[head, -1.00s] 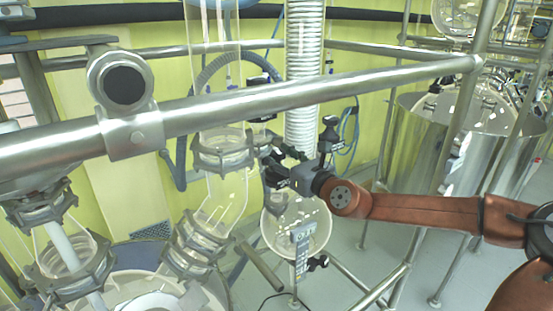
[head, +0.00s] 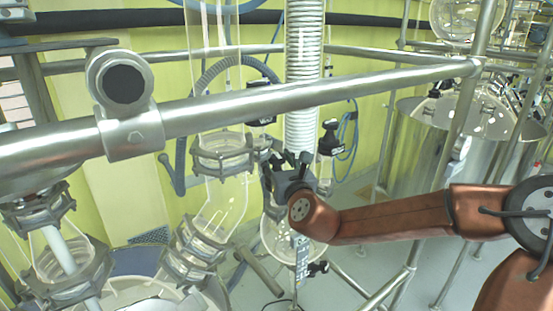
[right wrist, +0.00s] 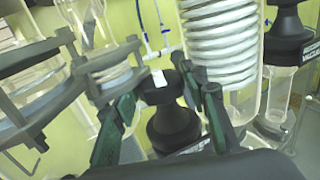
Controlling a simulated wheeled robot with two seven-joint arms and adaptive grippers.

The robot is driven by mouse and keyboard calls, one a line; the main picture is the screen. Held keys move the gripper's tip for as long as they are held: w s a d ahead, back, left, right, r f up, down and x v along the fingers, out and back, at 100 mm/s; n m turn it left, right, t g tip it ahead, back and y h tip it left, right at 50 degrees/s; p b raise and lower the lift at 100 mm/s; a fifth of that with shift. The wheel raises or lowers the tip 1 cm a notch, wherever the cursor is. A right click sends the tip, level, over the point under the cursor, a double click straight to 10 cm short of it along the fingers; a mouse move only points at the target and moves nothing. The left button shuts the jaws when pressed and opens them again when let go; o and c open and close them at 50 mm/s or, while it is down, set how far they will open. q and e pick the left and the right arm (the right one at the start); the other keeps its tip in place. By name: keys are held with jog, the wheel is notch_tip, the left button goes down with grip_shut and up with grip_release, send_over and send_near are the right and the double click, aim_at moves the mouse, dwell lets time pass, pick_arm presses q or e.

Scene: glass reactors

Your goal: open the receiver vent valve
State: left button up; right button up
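My right gripper (head: 286,163) is at the middle of the head view, in front of the lower end of the coiled glass column and above the round glass receiver (head: 275,238). In the right wrist view its two fingers (right wrist: 168,98) are spread. A black waisted valve knob (right wrist: 172,125) stands upright between them, with visible gaps on both sides. I cannot tell whether it is the receiver vent valve. In the head view this knob is hidden by the gripper. My left gripper is not in view.
A second black knob (head: 328,140) with a label stands right of the coiled column (head: 303,80); it also shows in the right wrist view (right wrist: 286,42). A thick steel rail (head: 250,97) crosses in front. Clamped glass joints (head: 222,152) stand close on the left.

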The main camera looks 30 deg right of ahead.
jog(key=c, duration=0.7)
jog(key=shift+d+n+y, duration=0.1)
jog(key=shift+n+y, duration=0.3)
jog(key=shift+y, duration=0.2)
jog(key=shift+n+t+y, duration=0.3)
jog(key=shift+n+y, duration=0.4)
jog(key=shift+y, duration=0.4)
jog(key=n+y+p, duration=0.1)
jog(key=n+y, duration=0.1)
jog(key=y, duration=0.2)
jog(key=shift+r, duration=0.15)
jog(key=shift+r+n+y+p, duration=0.15)
jog(key=shift+n+y+p, duration=0.65)
jog(key=n+g+y+p, duration=0.1)
jog(key=y+p, duration=0.1)
jog(key=p, duration=0.2)
jog(key=shift+p, duration=0.4)
jog(key=shift+f+n+y+b, duration=0.25)
jog(key=shift+n+y+b, duration=0.05)
jog(key=shift+n+y, duration=0.1)
jog(key=shift+n+g+y+b, duration=0.3)
jog(key=shift+n+g+y, duration=0.2)
jog(key=shift+y, duration=0.2)
